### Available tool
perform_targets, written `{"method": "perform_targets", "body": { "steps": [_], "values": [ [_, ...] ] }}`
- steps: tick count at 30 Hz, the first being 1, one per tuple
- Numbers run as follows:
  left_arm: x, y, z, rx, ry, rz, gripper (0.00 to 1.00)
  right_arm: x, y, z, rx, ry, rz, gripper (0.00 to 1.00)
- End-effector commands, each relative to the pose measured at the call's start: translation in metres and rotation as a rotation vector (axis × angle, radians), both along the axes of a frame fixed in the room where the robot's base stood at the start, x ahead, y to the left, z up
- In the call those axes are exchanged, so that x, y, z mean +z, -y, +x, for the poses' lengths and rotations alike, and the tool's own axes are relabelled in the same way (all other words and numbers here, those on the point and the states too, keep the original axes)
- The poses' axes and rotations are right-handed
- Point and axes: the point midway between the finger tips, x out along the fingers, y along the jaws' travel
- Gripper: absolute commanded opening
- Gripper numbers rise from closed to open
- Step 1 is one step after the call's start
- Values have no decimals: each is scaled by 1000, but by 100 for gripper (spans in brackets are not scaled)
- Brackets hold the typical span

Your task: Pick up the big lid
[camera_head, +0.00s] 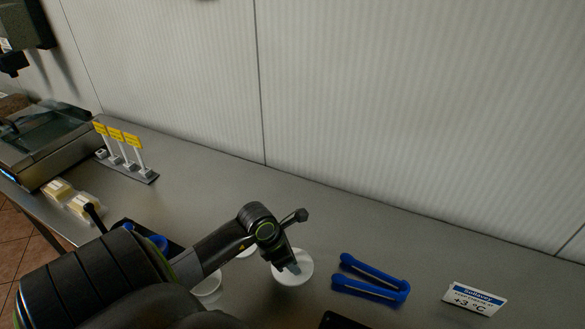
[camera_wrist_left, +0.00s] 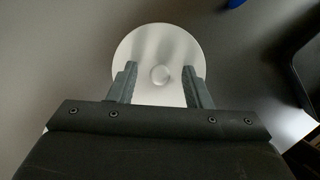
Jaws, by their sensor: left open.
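The big lid (camera_head: 294,269) is a white round disc lying on the steel counter, partly hidden under my left gripper in the head view. In the left wrist view the lid (camera_wrist_left: 158,42) shows a small round knob (camera_wrist_left: 160,74) at its middle. My left gripper (camera_wrist_left: 158,72) is open, with one finger on each side of the knob and apart from it. In the head view my left gripper (camera_head: 291,267) is just over the lid; I cannot tell whether it touches. My right gripper is not in view.
Blue tongs (camera_head: 372,278) lie right of the lid, and a temperature sign (camera_head: 474,299) stands farther right. White tubs (camera_head: 208,287) sit left, partly behind my arm. Yellow tags (camera_head: 118,137) stand at the back left. The counter behind the lid is clear up to the wall.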

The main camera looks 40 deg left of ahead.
Motion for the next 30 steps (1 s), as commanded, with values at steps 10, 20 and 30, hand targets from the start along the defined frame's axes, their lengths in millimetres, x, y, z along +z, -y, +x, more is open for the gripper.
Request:
{"method": "perform_targets", "body": {
  "steps": [10, 20, 30],
  "values": [
    [-1, 0, 0, 0, 0, 0, 30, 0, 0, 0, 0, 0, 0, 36],
    [-1, 0, 0, 0, 0, 0, 0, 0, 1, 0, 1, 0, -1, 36],
    [9, 0, 1, -1, 3, 1, 0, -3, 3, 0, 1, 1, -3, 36]
  ]
}}
